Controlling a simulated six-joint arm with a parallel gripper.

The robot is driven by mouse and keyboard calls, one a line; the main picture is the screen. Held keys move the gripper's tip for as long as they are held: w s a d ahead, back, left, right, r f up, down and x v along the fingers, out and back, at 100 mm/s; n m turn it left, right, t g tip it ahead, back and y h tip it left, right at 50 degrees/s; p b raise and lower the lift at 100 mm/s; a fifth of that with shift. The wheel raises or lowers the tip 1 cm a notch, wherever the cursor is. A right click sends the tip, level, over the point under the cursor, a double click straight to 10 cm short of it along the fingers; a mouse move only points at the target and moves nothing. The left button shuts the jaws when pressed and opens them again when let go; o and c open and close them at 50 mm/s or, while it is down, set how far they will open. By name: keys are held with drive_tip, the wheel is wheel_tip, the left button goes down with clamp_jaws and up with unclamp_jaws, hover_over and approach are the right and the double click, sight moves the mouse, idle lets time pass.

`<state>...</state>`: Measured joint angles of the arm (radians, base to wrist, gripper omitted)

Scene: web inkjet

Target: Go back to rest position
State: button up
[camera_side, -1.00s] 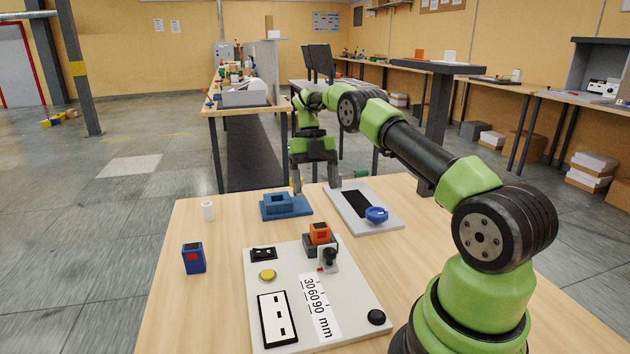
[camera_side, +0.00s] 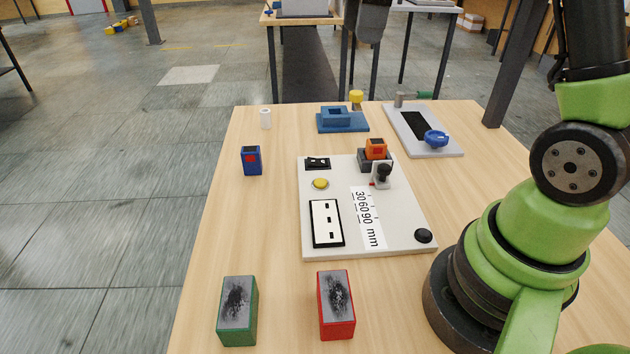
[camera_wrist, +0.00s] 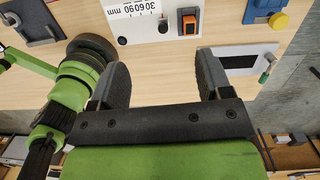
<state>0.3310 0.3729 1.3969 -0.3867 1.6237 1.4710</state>
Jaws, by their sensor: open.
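My gripper (camera_wrist: 162,75) shows in the wrist view with its two dark fingers wide apart and nothing between them. Wooden tabletop and the edge of the white panel appear beyond the fingertips. The white panel (camera_side: 345,240) lies on the table left of my base, with a yellow button (camera_side: 320,183), a ruler strip and a black knob (camera_side: 423,236). An orange block (camera_side: 376,149) sits in a dark holder at its far edge.
A blue fixture (camera_side: 343,124) and a grey plate (camera_side: 440,151) with a blue knob are at the far side. Green (camera_side: 237,310) and red (camera_side: 337,305) boxes are in front. Bare table lies between.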

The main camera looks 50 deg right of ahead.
drive_tip(key=s+a+n+t, duration=0.3)
drive_tip(key=s+a+n, duration=0.3)
drive_tip(key=n, duration=0.5)
drive_tip(key=s+a+r+n+t+y, duration=0.1)
drive_tip(key=s+a+n+t, duration=0.2)
drive_tip(key=s+n, duration=0.7)
drive_tip(key=a+n, duration=0.1)
drive_tip(key=a, duration=0.1)
drive_tip(key=shift+s+a+t, duration=0.3)
drive_tip(key=shift+s+a, duration=0.05)
